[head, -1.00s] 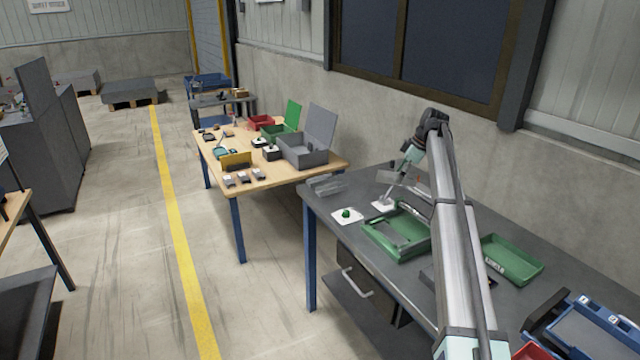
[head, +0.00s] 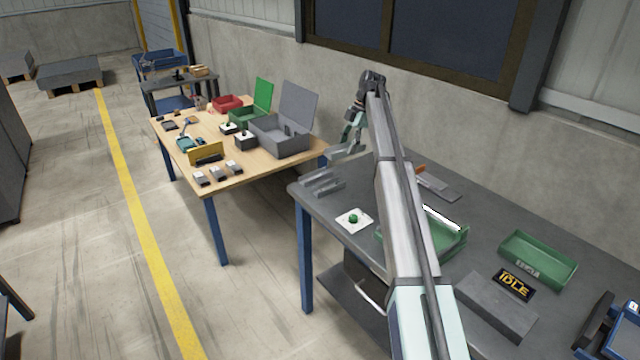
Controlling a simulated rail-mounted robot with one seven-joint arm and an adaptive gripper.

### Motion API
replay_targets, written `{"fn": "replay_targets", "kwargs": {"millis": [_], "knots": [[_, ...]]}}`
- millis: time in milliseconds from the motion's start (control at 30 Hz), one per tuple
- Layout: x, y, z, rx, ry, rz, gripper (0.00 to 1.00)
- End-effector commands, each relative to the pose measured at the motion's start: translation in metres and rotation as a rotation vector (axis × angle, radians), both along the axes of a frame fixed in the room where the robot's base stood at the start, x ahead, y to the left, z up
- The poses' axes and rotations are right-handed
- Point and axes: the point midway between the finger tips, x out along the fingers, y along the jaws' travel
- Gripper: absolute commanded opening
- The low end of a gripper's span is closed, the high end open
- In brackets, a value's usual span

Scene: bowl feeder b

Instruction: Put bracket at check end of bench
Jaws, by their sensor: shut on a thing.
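My gripper (head: 341,151) is at the far left end of the grey bench (head: 340,205), just above its back corner. It is small in the head view and partly behind my arm. It is shut on a grey piece, apparently the bracket, whose outline I cannot separate clearly from the fingers. Grey angular pieces (head: 322,184) lie on the bench end just below and left of the gripper; a small gap seems to separate them from it.
A white plate with a green knob (head: 353,219) lies near the front edge. Green trays stand behind my arm (head: 455,244) and to the right (head: 538,260). A wooden table (head: 262,172) with bins stands beyond the bench end.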

Motion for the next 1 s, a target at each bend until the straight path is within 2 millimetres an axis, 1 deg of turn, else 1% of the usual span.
{"fn": "replay_targets", "kwargs": {"millis": [200, 267, 367, 800, 900, 1000], "knots": [[-0.003, 0.000, -0.001, 0.000, 0.001, 0.102, 0.11], [-0.004, 0.000, -0.006, 0.000, 0.001, 0.112, 0.11], [-0.005, 0.000, -0.021, 0.000, 0.003, 0.118, 0.11], [-0.005, 0.000, -0.123, 0.001, 0.003, 0.116, 0.11], [-0.004, 0.000, -0.140, 0.000, 0.002, 0.116, 0.11], [-0.004, 0.000, -0.151, 0.000, 0.001, 0.115, 0.11]]}}
